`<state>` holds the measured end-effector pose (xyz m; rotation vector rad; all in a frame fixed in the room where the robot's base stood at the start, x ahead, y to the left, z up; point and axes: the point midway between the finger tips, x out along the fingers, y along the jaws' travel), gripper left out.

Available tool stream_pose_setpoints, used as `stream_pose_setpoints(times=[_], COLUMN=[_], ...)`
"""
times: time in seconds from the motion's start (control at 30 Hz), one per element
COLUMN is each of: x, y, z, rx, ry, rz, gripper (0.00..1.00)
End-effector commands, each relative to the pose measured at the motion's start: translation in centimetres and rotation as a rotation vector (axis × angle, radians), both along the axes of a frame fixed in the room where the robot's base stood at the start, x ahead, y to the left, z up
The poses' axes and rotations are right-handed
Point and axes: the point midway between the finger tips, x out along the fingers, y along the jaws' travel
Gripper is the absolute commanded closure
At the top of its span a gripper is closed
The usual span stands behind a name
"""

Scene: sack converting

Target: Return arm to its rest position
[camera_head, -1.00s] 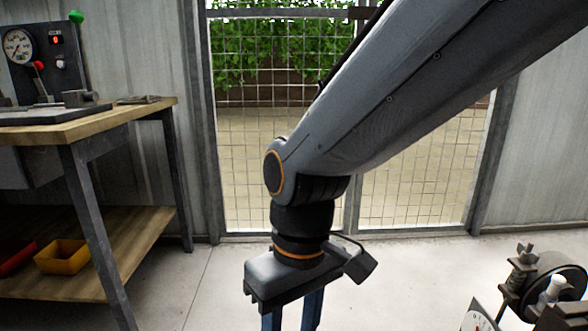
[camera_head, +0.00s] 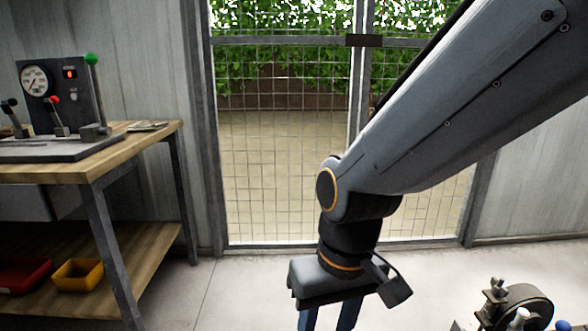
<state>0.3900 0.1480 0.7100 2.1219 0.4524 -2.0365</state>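My arm reaches in from the upper right and bends down at an orange-ringed wrist joint. My gripper (camera_head: 328,318) hangs below it, pointing down over the pale floor. Its two blue-grey fingers stand apart at the bottom edge of the view, and I see nothing between them. The fingertips are cut off by the frame, so what lies below them is hidden.
A wooden workbench (camera_head: 105,160) with a gauge panel (camera_head: 62,98) stands at left, with yellow (camera_head: 78,274) and red (camera_head: 24,274) bins on its lower shelf. A wire-mesh gate (camera_head: 285,150) is behind. A dark wheeled mechanism (camera_head: 522,305) sits at lower right. Open floor (camera_head: 240,290) lies between.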

Motion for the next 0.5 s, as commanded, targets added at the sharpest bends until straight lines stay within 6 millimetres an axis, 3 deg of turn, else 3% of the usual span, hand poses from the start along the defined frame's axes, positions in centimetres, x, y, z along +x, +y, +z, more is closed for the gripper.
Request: stream_pose_setpoints(times=[0.03,0.5], x=[-0.1,-0.3], y=[-0.8,-7.5], z=[1.8,9.9], rx=[-0.006,-0.054], ry=[0.002,0.018], rz=[-0.022,-0.187], gripper=[0.59,0.59])
